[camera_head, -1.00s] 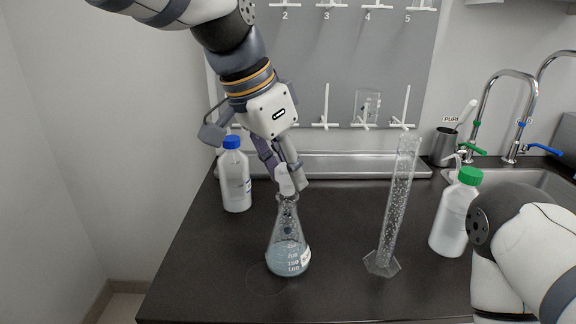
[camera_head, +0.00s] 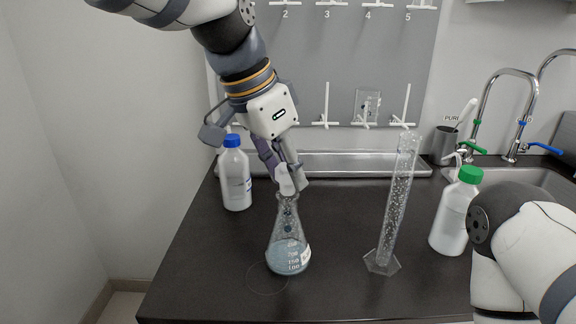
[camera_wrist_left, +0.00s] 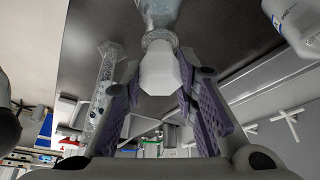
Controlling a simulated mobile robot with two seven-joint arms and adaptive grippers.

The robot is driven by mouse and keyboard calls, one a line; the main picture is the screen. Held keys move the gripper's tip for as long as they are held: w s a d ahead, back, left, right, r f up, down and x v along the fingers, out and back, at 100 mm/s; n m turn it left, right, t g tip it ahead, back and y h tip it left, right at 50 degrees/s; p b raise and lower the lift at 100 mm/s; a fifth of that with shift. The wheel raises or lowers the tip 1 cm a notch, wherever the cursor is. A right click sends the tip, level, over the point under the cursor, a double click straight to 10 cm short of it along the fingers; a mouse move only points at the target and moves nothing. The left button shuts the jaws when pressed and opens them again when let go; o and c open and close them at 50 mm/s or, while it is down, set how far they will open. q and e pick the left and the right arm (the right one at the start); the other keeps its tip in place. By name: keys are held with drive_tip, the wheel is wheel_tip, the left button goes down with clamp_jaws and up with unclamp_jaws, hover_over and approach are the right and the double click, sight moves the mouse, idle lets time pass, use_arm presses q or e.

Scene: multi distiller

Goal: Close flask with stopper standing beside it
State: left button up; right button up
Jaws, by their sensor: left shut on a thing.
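A clear conical flask (camera_head: 288,257) with pale blue liquid stands upright on the dark bench, near its front left. My left gripper (camera_head: 288,182) points down right above it and is shut on the white stopper (camera_head: 285,180). The stopper is at the flask's mouth; how deep it sits is hard to tell. In the left wrist view the stopper (camera_wrist_left: 160,72) shows between the purple-padded fingers (camera_wrist_left: 160,105), in line with the flask neck (camera_wrist_left: 158,38). My right arm shows at the lower right, but its gripper is out of view.
A blue-capped bottle (camera_head: 235,178) stands behind the flask to the left. A tall graduated cylinder (camera_head: 396,200) and a green-capped wash bottle (camera_head: 454,220) stand to the right. A metal tray (camera_head: 350,163) runs along the back, below a peg board. The bench between flask and cylinder is clear.

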use_arm(q)
drive_tip(key=shift+f, duration=0.9)
drive_tip(key=o, duration=0.9)
drive_tip(key=v, duration=1.2)
